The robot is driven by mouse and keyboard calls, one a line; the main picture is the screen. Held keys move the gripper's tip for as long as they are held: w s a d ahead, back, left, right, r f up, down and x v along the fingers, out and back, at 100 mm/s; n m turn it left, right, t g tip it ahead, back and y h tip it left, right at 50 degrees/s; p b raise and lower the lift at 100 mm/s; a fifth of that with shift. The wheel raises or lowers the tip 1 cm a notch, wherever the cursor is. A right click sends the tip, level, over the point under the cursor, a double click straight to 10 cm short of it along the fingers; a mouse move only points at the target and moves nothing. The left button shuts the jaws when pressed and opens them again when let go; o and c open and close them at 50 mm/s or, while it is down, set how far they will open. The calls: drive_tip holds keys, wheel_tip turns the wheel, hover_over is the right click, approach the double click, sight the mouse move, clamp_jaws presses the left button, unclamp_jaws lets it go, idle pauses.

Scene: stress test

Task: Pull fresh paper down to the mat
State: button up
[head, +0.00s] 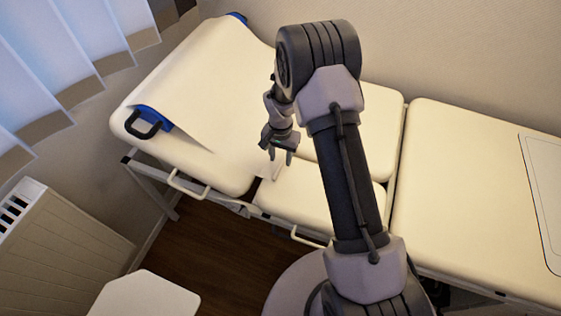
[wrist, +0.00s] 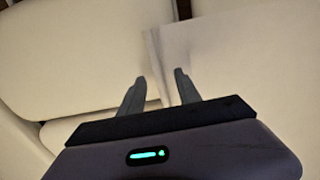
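The white paper (head: 205,85) lies over the raised head section of the couch, between two blue holders, and runs down toward the couch's middle. Its free end is close to my gripper (head: 279,158). In the wrist view my gripper (wrist: 158,80) has its two fingers apart. The paper's edge (wrist: 156,55) shows between and just beyond the fingertips, with the sheet (wrist: 240,55) stretching off to the right. I cannot tell whether either finger touches it. The mat (head: 547,185) is a pale, dark-outlined panel on the couch at the far right, partly cut off.
The cream couch (head: 455,190) has gaps between its sections and side rails (head: 188,186) along the front. A blue holder with a black handle (head: 150,120) sticks out at the left. A radiator (head: 60,240) and a white seat (head: 145,295) stand at lower left.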

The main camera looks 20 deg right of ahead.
drive_tip(key=shift+f, duration=0.6)
clamp_jaws()
idle(1.1)
